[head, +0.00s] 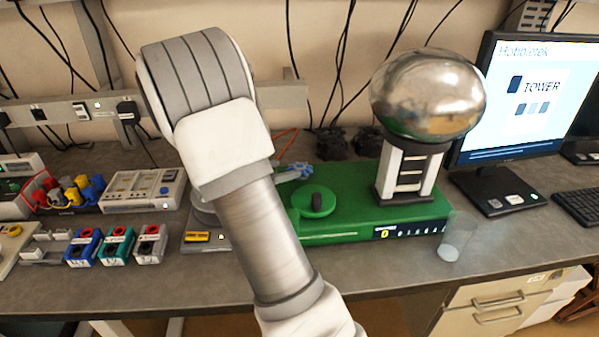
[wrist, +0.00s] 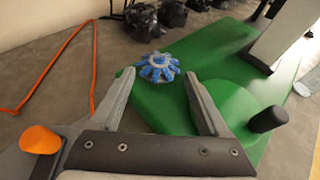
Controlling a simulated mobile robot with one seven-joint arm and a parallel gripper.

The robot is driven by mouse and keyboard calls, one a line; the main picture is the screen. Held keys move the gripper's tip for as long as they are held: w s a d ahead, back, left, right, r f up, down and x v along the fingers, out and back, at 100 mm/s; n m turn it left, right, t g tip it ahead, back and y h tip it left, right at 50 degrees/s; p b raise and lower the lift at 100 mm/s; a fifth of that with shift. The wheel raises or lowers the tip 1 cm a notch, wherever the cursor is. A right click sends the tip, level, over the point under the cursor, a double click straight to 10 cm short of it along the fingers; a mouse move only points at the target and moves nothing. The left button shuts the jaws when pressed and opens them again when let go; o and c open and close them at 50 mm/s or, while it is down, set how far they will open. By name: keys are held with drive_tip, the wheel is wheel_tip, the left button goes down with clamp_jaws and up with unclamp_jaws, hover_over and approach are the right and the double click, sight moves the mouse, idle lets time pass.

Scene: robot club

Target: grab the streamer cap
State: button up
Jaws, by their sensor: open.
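The streamer cap seems to be the small blue and white ribbed piece (wrist: 157,68) near the far edge of the green base (wrist: 215,45). In the wrist view it appears between and just past the tips of my gripper (wrist: 159,77). My gripper is open with nothing held, one finger on each side of the cap in the picture. I cannot tell the height gap between the fingertips and the cap. In the head view my arm hides most of the gripper, and a bit of the blue cap (head: 297,171) shows at the arm's right side.
A black knob (wrist: 268,118) stands on the green base, right of my gripper. A silver dome (head: 428,93) on a column rises from the base's right. A clear cup (head: 452,243) is at its front right corner. An orange cord (wrist: 94,62) and black bundles (wrist: 172,13) lie behind.

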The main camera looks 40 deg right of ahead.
sight(298, 167)
drive_tip(key=shift+x, duration=3.45)
drive_tip(key=shift+a, duration=0.1)
clamp_jaws()
